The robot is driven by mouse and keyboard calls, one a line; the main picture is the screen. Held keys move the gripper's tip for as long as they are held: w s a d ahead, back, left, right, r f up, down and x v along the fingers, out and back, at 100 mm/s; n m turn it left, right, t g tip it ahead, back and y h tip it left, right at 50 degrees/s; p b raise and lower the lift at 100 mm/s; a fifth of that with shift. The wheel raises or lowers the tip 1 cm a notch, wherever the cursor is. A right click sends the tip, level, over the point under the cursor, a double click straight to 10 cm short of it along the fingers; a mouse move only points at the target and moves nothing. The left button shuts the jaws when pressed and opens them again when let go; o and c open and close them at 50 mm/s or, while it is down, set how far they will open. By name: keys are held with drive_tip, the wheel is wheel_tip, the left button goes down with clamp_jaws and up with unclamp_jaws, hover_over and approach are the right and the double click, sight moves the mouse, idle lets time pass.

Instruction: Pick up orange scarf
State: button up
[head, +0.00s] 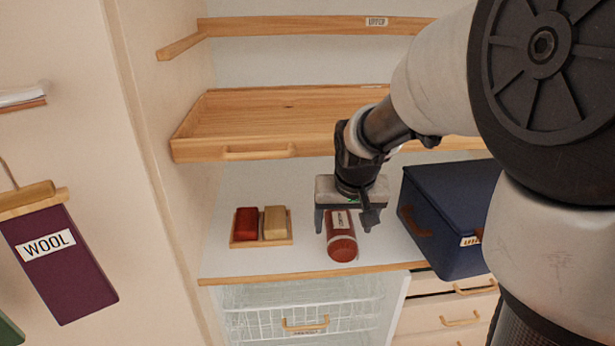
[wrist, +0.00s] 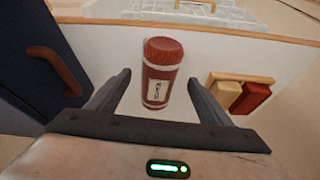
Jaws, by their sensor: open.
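A rust-orange cylinder with pale bands and a white label, the only thing here that could be the rolled orange scarf (head: 342,248), lies on the white shelf. It also shows in the wrist view (wrist: 163,52), between and beyond the fingertips. My gripper (head: 345,222) is open above the back part of the roll, with one finger on each side of it. In the wrist view my gripper (wrist: 158,79) is empty, with clear gaps on both sides of the roll. I cannot tell the exact height of the fingertips above the shelf. The label's lettering is too small to read.
A navy box (head: 445,225) stands close on the right. A wooden tray (head: 262,243) with a red and a tan block lies on the left. A wooden pull-out shelf (head: 210,149) hangs above; a wire basket (head: 262,310) is below. A purple WOOL panel (head: 70,275) hangs far left.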

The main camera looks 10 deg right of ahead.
sight(342, 228)
drive_tip(key=x, duration=0.5)
drive_tip(key=shift+w, duration=0.45)
drive_tip(key=c, duration=1.2)
drive_tip(key=shift+r, duration=0.1)
